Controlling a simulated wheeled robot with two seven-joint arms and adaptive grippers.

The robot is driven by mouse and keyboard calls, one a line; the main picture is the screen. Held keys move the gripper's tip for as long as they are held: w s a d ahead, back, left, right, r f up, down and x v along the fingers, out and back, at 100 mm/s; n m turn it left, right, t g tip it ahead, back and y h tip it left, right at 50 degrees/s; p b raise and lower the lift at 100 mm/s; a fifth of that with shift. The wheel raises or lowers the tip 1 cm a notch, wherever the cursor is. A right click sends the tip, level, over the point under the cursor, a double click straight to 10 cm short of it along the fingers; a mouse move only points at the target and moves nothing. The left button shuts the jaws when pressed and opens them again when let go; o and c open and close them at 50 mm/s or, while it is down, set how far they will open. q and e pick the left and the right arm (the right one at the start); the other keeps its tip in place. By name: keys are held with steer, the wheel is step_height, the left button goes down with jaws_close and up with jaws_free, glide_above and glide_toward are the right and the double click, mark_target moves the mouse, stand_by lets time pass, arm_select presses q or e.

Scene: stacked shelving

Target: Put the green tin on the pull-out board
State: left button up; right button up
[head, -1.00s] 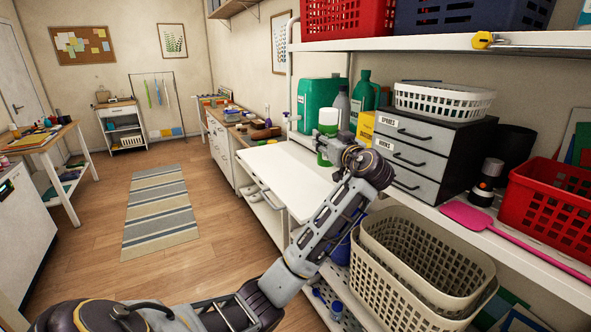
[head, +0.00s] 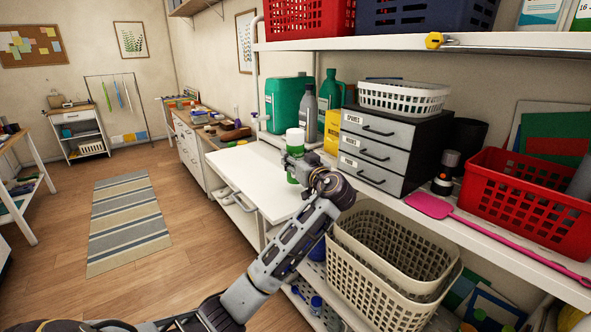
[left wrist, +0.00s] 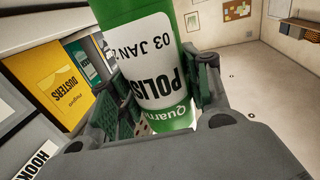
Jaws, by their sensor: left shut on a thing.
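The green tin (head: 295,140) has a white top and looks upright in the head view, at the right side of the white pull-out board (head: 240,172). My left gripper (head: 293,164) is shut on it. The tin's base is partly hidden by the gripper, and I cannot tell whether it touches the board. In the left wrist view the tin (left wrist: 160,60) stands between the two fingers, its white label reading "POLIS". My right gripper is not in view.
The board's visible top is bare. Behind the tin stand a green canister (head: 285,103), a grey bottle (head: 307,112) and a yellow box (head: 333,132). A grey drawer unit (head: 385,150) is to the right, with beige baskets (head: 385,262) below.

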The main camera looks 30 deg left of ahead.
arm_select(q)
steer(key=shift+f, duration=1.9)
steer(key=o, duration=1.2)
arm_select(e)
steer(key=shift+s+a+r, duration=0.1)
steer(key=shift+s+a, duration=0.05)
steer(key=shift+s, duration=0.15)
